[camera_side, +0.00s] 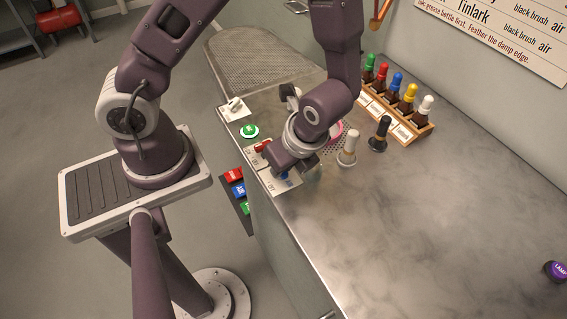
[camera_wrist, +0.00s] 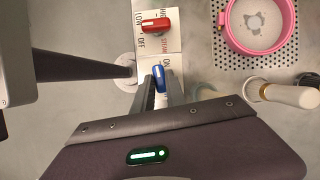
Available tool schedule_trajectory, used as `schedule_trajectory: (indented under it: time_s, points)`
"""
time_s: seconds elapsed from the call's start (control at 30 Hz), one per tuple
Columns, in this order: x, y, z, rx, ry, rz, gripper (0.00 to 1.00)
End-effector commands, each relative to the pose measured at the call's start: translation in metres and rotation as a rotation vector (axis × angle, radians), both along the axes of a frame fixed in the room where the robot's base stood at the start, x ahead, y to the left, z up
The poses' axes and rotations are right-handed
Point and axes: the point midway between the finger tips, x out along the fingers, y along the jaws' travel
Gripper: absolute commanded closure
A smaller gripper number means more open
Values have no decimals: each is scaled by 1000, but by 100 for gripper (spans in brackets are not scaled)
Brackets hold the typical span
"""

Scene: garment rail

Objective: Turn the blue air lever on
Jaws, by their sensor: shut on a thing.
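The blue air lever (camera_wrist: 158,78) is on a white label plate (camera_wrist: 174,64). In the wrist view it lies nearly along the picture's vertical, with the word ON printed beside its upper end. My gripper (camera_wrist: 159,90) is shut on the lever, one finger on each side of it. In the side view my gripper (camera_side: 290,170) is low over the bench's front edge and hides most of the plate. A bit of the blue lever (camera_side: 284,175) shows beneath it there.
A red steam lever (camera_wrist: 157,25) lies crosswise just above the blue one in the wrist view. A pink ring-shaped holder (camera_wrist: 232,28) stands on a perforated plate to the right. Pale (camera_side: 348,148) and black (camera_side: 380,134) handled tools stand nearby. The bench's right side (camera_side: 430,220) is mostly clear.

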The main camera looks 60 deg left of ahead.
Motion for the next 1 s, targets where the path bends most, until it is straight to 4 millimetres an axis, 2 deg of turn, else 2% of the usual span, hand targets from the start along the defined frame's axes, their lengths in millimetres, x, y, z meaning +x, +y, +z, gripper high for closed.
schedule_trajectory:
  time_s: [0.3,0.9,0.93,1.0]
  points:
    - [-1,-1,0,-2,-2,-124,100]
    - [-1,-1,0,-2,-1,-154,100]
    - [-1,-1,0,-2,-1,-155,78]
    - [-1,-1,0,-2,0,-154,64]
